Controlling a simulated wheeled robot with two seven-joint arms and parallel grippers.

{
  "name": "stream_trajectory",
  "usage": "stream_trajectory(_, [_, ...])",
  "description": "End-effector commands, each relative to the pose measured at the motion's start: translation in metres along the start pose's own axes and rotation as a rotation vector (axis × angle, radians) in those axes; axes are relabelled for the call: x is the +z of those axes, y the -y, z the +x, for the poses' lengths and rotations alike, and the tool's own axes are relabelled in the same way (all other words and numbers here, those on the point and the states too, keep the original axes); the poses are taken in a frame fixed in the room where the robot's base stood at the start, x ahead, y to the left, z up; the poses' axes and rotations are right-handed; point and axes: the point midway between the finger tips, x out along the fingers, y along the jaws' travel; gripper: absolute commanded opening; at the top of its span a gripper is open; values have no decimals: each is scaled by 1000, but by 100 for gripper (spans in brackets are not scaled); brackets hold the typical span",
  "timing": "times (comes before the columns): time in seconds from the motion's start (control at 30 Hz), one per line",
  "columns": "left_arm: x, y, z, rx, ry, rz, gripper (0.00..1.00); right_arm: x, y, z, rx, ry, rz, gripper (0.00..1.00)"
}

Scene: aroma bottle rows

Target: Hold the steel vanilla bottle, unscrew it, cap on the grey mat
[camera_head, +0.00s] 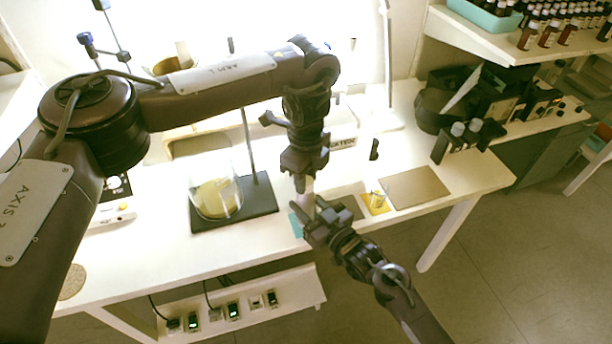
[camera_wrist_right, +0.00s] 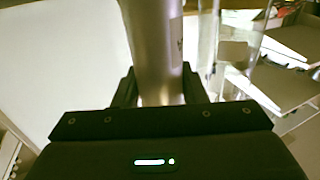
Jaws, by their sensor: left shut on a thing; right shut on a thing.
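The steel bottle (camera_wrist_right: 155,50) stands upright between the jaws of my right gripper in the right wrist view. In the head view only a pale bit of the bottle (camera_head: 308,200) shows between my two grippers. My right gripper (camera_head: 312,215) is shut on its lower part. My left gripper (camera_head: 302,184) comes down from above and is shut at the bottle's top; the cap is hidden by its fingers. A small greyish mat (camera_head: 351,207) lies on the table just right of the grippers. The bottle's label is not readable.
A yellow mat (camera_head: 377,202) with a small object and a larger grey-brown board (camera_head: 416,187) lie to the right. A teal patch (camera_head: 296,226) is at left. A glass beaker (camera_head: 216,197) stands on a dark stand base (camera_head: 262,197). Dark bottles (camera_head: 548,34) fill the shelf.

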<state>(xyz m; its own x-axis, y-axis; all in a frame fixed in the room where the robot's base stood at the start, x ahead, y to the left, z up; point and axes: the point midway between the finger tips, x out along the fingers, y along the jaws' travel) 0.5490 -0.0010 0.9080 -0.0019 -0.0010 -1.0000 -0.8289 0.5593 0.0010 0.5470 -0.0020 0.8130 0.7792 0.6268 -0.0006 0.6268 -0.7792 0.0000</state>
Motion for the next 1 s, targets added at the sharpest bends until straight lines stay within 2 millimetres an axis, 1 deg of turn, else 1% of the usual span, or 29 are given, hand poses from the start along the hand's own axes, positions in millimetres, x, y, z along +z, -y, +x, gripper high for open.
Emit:
stream_trajectory(0.1, [0, 0, 0, -1, 1, -254, 1, -1, 0, 0, -1, -2, 0, 0])
stream_trajectory(0.4, [0, 1, -1, -3, 0, -914, 1, -1, 0, 0, -1, -2, 0, 0])
stream_trajectory(0.5, [0, 1, -1, -3, 0, -1105, 1, -1, 0, 0, -1, -2, 0, 0])
stream_trajectory(0.6, [0, 1, -1, -4, 0, -1244, 1, -1, 1, 0, -1, -2, 0, 0])
stream_trajectory(0.67, [0, 1, -1, -4, 0, -1297, 1, -1, 1, 0, -1, -2, 0, 0])
stream_trajectory(1.0, [0, 1, -1, -4, -1, -1296, 1, -1, 0, 0, -1, -2, 0, 0])
